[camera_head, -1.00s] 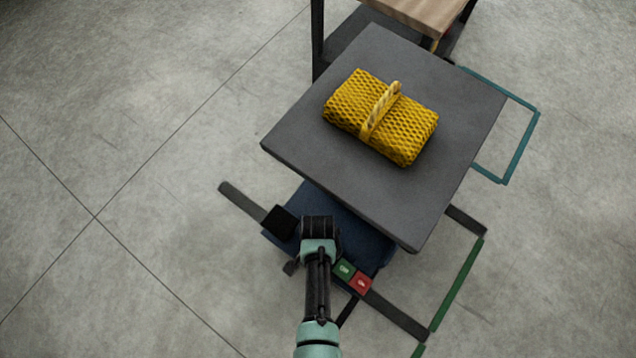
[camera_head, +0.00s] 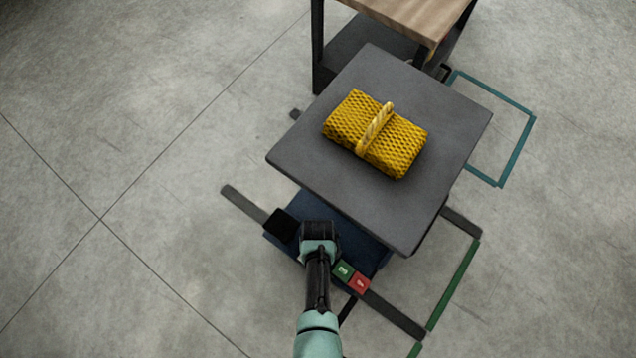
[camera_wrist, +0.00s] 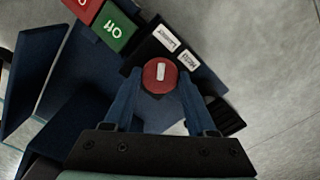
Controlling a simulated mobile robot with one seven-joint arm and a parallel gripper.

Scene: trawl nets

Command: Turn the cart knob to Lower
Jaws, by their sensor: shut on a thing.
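The red round knob (camera_wrist: 160,76) with a white bar is on the cart's control panel in the wrist view. Its bar points roughly up in the picture, towards two white labels. One label (camera_wrist: 165,38) appears to read "Lower"; the other (camera_wrist: 188,60) is hard to read. My gripper (camera_wrist: 159,82) is shut on the knob, one blue finger on each side. In the head view my gripper (camera_head: 318,232) reaches down at the cart's near side and hides the knob. The cart's grey platform (camera_head: 320,175) carries a yellow net bundle (camera_head: 400,148) with a rope band.
A green button (camera_head: 343,270) and a red button (camera_head: 360,283) sit just right of my gripper. A wood-topped table (camera_head: 410,18) stands behind the platform. Teal (camera_head: 515,150) and green (camera_head: 452,285) lines mark the floor. The floor at left is clear.

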